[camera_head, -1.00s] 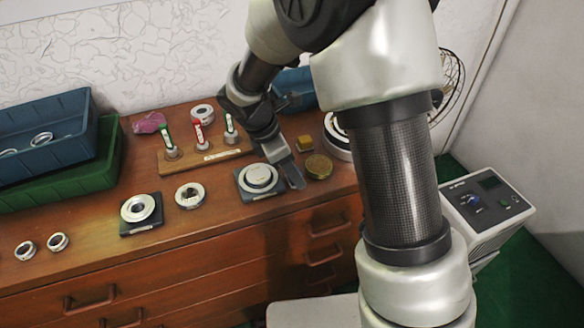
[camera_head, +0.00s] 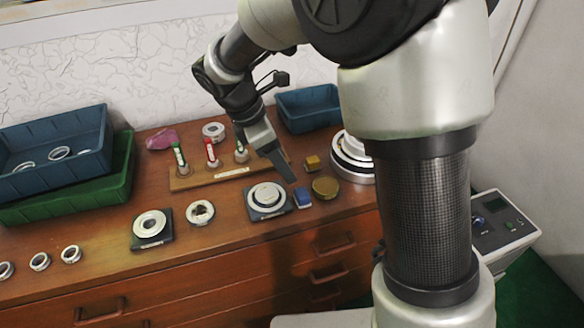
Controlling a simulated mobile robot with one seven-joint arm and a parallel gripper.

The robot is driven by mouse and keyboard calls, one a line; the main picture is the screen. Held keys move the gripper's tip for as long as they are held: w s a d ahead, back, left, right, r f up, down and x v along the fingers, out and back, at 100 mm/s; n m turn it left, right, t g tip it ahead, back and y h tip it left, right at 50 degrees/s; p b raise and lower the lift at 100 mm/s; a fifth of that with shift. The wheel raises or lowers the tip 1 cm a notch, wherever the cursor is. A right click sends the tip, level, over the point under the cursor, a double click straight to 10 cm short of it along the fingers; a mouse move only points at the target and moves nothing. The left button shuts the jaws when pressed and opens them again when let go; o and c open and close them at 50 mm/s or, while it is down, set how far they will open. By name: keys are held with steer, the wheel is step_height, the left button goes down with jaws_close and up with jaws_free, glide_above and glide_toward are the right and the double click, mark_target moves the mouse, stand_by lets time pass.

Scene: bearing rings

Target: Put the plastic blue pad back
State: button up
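A small blue block-like pad (camera_head: 303,197) lies on the wooden cabinet top, just right of the dark square base (camera_head: 252,212) that carries a stack of silver rings (camera_head: 266,196). A yellow block (camera_head: 312,162) is behind it and a round brass disc (camera_head: 325,187) is to its right. My gripper (camera_head: 286,178) points down and to the right, with its tip a little behind and left of the blue pad. The gripper is seen edge-on, so its opening is hidden. It seems apart from the pad.
A wooden rack (camera_head: 222,175) with several coloured-label pieces stands just left of my gripper. A blue bin (camera_head: 312,110) sits behind. Large stacked rings (camera_head: 352,160) are at right, partly behind my arm. Blue and green crates (camera_head: 124,165) stand at left.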

steer(key=s+d+r+m+t+y, duration=0.1)
steer(key=s+d+r+m+y, duration=0.1)
steer(key=s+d+r+m, duration=0.6)
steer(key=s+d+r+m+t+y, duration=0.1)
steer(key=s+d+r+m, duration=0.1)
steer(key=s+m, duration=0.3)
steer(key=s+d+r+m+t+y, duration=0.1)
steer(key=s+d+r+m+t, duration=0.1)
steer(key=s+m, duration=0.4)
steer(key=shift+s+d+r+m, duration=0.15)
steer(key=shift+d+r+m, duration=0.15)
steer(key=shift+m, duration=0.7)
